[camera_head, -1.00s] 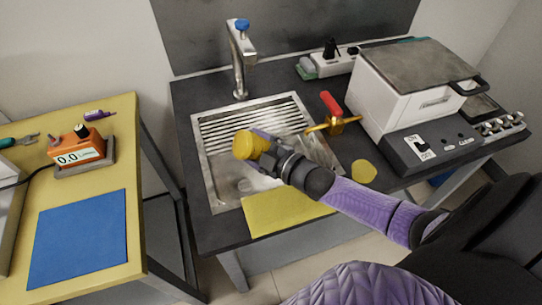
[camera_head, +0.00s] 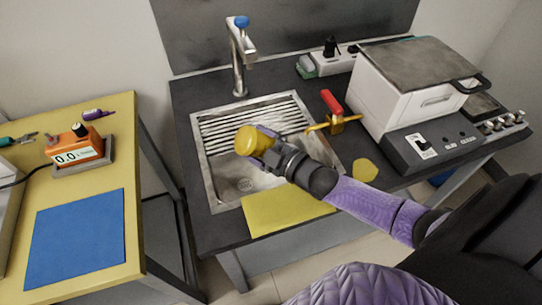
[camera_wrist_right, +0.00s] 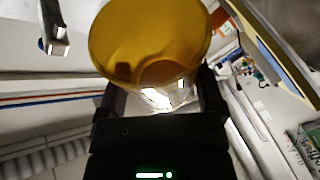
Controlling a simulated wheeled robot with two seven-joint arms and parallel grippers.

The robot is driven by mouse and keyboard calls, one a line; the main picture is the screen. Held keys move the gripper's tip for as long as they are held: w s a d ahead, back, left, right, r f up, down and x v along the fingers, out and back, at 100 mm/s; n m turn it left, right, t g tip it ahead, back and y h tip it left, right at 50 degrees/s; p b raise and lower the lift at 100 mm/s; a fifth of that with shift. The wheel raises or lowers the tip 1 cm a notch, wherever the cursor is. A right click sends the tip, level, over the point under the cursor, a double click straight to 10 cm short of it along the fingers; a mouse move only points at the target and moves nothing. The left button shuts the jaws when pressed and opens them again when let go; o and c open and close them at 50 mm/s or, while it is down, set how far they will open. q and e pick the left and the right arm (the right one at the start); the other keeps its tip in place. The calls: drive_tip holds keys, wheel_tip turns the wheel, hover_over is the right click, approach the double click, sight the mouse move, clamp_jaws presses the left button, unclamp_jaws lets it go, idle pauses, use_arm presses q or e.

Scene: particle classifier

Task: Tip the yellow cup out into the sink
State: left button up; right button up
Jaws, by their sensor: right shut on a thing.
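The yellow cup (camera_head: 248,140) is in my right gripper (camera_head: 266,150), above the sink (camera_head: 207,178). The cup is tilted well over on its side, with its end toward the left of the head view. In the right wrist view the cup (camera_wrist_right: 150,40) fills the top middle, between the two dark fingers of my right gripper (camera_wrist_right: 160,100). I cannot tell whether anything is inside it. The gripper hides part of the basin. The drain shows in the basin floor below the cup. My left gripper is out of view.
The tap (camera_head: 238,60) stands behind the sink. A red-handled brass tool (camera_head: 334,112) lies right of it, near a white machine (camera_head: 410,85). A yellow cloth (camera_head: 285,209) lies at the sink's front edge, a yellow round piece (camera_head: 364,170) to the right.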

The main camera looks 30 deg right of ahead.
drive_tip(key=shift+d+m+t, duration=0.25)
drive_tip(key=shift+m+t, duration=0.05)
drive_tip(key=shift+m, duration=0.1)
idle(1.1)
